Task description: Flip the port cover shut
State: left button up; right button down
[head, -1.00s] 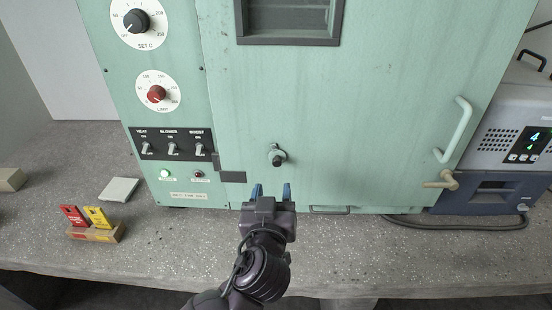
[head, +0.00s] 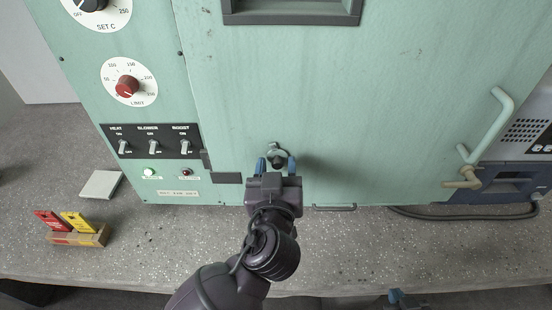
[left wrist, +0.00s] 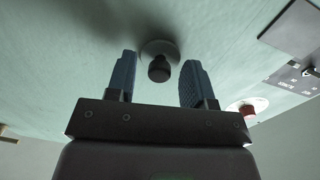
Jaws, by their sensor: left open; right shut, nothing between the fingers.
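The port (head: 278,147) is a small round pale fitting with a dark knob-like part, low on the green cabinet door. I cannot tell which part is the cover or how far it is swung. My left gripper (head: 276,165) is open just in front of it, blue fingers to either side of the fitting. My right gripper (head: 396,295) is shut and empty at the bottom edge, mostly cut off.
The green cabinet (head: 400,110) fills the back, with a red limit dial (head: 127,86), switches (head: 153,147) and a door handle (head: 490,125). A block with red and yellow tags (head: 78,238) and a pale pad (head: 101,184) lie left. The bench front is clear.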

pick_arm(q)
jog(key=shift+c, duration=1)
grip_shut()
jog(key=shift+a+r+m+p, duration=0.2)
jog(key=shift+m+p, duration=0.25)
jog(key=shift+m, duration=0.35)
jog(key=shift+a+f+m+p, duration=0.15)
jog(key=shift+m+p, duration=0.25)
jog(key=shift+m, duration=0.5)
jog(key=shift+o, duration=1)
grip_release()
jog(key=shift+a, duration=0.1)
